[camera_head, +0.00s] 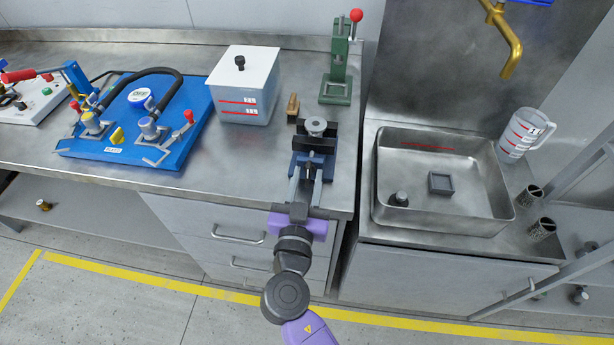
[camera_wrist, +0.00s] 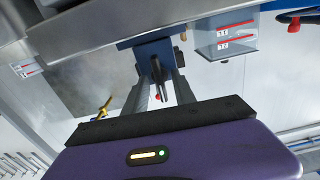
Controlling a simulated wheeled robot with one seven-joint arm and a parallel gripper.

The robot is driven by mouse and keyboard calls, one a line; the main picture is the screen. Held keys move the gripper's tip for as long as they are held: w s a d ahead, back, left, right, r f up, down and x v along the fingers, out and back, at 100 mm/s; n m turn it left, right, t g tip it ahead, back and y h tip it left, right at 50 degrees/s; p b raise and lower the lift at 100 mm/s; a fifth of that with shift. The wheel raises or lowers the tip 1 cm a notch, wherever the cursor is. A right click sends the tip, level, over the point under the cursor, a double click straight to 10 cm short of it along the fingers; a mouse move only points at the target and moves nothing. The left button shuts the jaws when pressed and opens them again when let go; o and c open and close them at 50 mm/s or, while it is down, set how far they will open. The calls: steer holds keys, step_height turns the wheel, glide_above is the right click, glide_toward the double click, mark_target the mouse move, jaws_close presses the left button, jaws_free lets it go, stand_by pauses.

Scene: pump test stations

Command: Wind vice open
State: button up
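The vice is a blue bench vice (camera_head: 326,172) with dark jaws at the front edge of the steel bench. A grey round-topped part (camera_head: 316,126) stands at its jaws; whether the jaws grip it is unclear. My gripper (camera_head: 306,181) reaches up to the front of the vice from below. In the wrist view, its two grey fingers (camera_wrist: 160,80) are apart, on either side of a dark bar with a small red tip (camera_wrist: 158,97) under the blue vice body (camera_wrist: 152,40). Gaps show beside the bar. The contact at the fingertips is partly hidden.
A small wooden-brown object (camera_head: 293,108) and a white-lidded container (camera_head: 246,95) stand left of the vice. A green press with a red knob (camera_head: 338,75) stands behind it. A steel sink (camera_head: 390,215) is to the right, a blue pump board (camera_head: 185,140) far left.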

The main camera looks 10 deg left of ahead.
jaws_close()
steer(key=shift+n+b, duration=0.3)
steer(key=shift+n, duration=0.1)
steer(key=n+b, duration=0.1)
steer(key=n, duration=0.2)
steer(key=shift+f+n+b, duration=0.1)
steer(key=shift+n+b, duration=0.2)
steer(key=shift+n, duration=0.1)
steer(key=n, duration=0.5)
steer(key=n+p, duration=0.1)
steer(key=n, duration=0.5)
steer(key=shift+a, duration=0.1)
steer(key=n+p, duration=0.2)
steer(key=n, duration=0.4)
steer(key=shift+f, duration=0.1)
